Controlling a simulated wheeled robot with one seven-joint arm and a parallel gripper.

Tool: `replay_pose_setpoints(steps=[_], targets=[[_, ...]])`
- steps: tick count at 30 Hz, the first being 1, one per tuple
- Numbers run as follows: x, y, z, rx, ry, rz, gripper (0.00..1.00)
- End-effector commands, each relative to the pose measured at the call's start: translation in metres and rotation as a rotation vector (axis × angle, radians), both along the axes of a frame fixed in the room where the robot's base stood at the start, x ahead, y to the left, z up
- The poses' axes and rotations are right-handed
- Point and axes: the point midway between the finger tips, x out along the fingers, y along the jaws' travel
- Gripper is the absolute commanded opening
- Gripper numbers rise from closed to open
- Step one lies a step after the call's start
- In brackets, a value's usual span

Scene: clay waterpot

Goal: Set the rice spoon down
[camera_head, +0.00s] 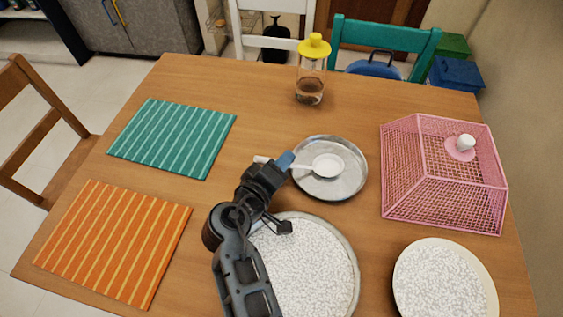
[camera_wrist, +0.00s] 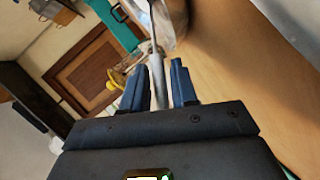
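The rice spoon (camera_head: 327,165) is white, with a round bowl over the round metal tray (camera_head: 352,186). Its handle points left past the tray's rim. My gripper (camera_head: 286,160) is at the handle, by the tray's left edge. In the wrist view the pale handle (camera_wrist: 157,78) runs between the blue fingers of my gripper (camera_wrist: 160,72). The fingers are close on both sides, with a thin gap showing on the right. I cannot tell whether they press on the handle, or whether the bowl touches the tray.
A large dish of white grains (camera_head: 310,270) lies under my arm, with another bowl of grains (camera_head: 445,285) to the right. A pink mesh cover (camera_head: 430,180) stands right of the tray. A yellow-topped jar (camera_head: 312,75) stands behind. Teal (camera_head: 172,137) and orange (camera_head: 115,240) mats lie left.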

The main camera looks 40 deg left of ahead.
Motion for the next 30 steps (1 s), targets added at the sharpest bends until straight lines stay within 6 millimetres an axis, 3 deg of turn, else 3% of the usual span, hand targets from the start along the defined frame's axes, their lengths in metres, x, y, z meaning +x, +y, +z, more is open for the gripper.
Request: replay_pose_setpoints(steps=[5,15,30], targets=[[0.0,0.0,0.0,0.0,0.0,0.0,0.44],[-0.001,0.0,0.005,0.0,0.0,0.001,0.44],[-0.086,-0.022,0.035,0.002,0.0,0.003,0.44]])
